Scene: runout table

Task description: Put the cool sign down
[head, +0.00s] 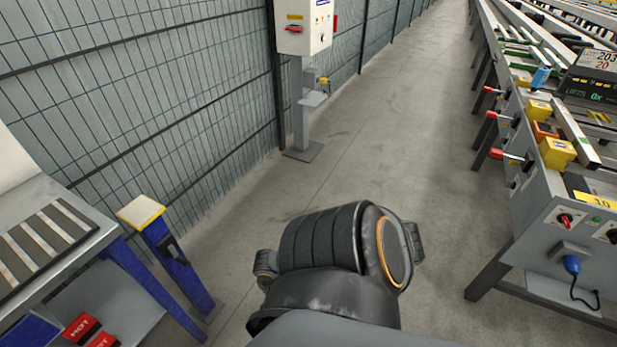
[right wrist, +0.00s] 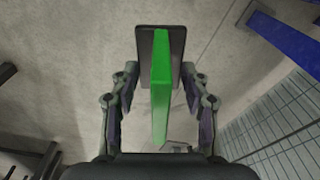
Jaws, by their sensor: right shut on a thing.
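The cool sign (right wrist: 160,88) shows in the right wrist view as a bright green upright piece in front of a dark plate (right wrist: 146,42). No lettering can be read on it from this angle. My right gripper (right wrist: 161,108) is shut on the sign, with one finger on each side of it. Grey floor shows behind the sign. In the head view one of my arms fills the lower middle, and neither gripper nor the green sign can be seen there.
A steel table (head: 75,264) with dark slats stands at the left, with red HOT signs (head: 82,328) below. Beside it is a blue post (head: 178,265). A mesh fence (head: 150,90) and control box (head: 305,25) stand beyond. The runout table (head: 550,215) lines the right. The aisle floor (head: 380,150) is clear.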

